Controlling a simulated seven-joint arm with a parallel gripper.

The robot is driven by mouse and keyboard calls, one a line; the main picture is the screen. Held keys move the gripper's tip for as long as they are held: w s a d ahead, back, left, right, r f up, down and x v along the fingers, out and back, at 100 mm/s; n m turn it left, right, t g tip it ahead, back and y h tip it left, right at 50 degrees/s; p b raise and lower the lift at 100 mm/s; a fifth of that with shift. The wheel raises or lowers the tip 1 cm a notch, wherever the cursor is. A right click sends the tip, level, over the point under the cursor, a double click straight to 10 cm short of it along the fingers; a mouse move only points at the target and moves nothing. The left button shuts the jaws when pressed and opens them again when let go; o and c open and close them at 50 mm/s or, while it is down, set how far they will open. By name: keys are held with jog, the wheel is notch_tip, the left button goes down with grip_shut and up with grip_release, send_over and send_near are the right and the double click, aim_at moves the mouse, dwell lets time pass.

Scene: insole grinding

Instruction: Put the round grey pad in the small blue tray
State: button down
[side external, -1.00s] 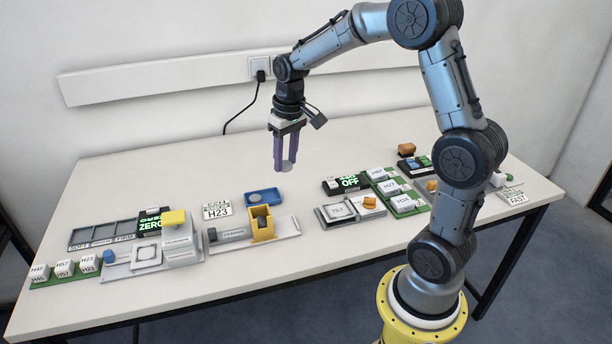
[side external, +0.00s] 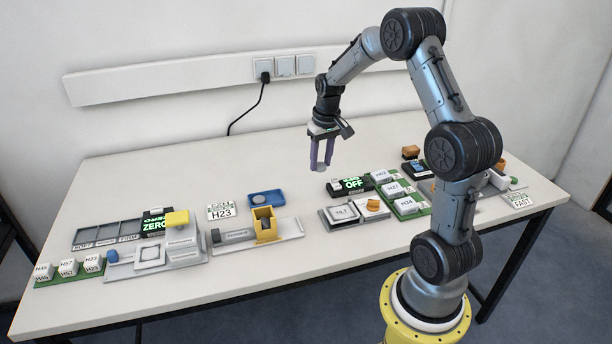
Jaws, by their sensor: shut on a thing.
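My gripper (side external: 321,166) points down with its two purple fingers above the back middle of the table. Its fingers are shut on the round grey pad (side external: 320,167), a small pale grey piece between the fingertips, partly hidden by them. The small blue tray (side external: 283,201) lies on the table to the left of and below my gripper in the picture, behind the yellow holder. The pad is in the air, apart from the tray.
A yellow holder (side external: 264,224) on a grey base stands just in front of the tray. A black display reading OFF (side external: 349,186) and a TILT plate (side external: 342,214) are to the right. Bare table lies behind the tray.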

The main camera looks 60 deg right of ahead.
jog(key=w+d+f, duration=0.3)
jog(key=w, duration=0.2)
send_over(304, 183)
jog(key=f, duration=0.3)
jog(key=s+f, duration=0.1)
jog(key=shift+a+f, duration=0.15)
jog(key=shift+a, duration=0.25)
jog(key=shift+w+d+f, duration=0.3)
jog(key=shift+w+f, duration=0.15)
jog(key=shift+f, duration=1.6)
jog(key=shift+f, duration=0.15)
jog(key=shift+c, duration=2.2)
grip_release()
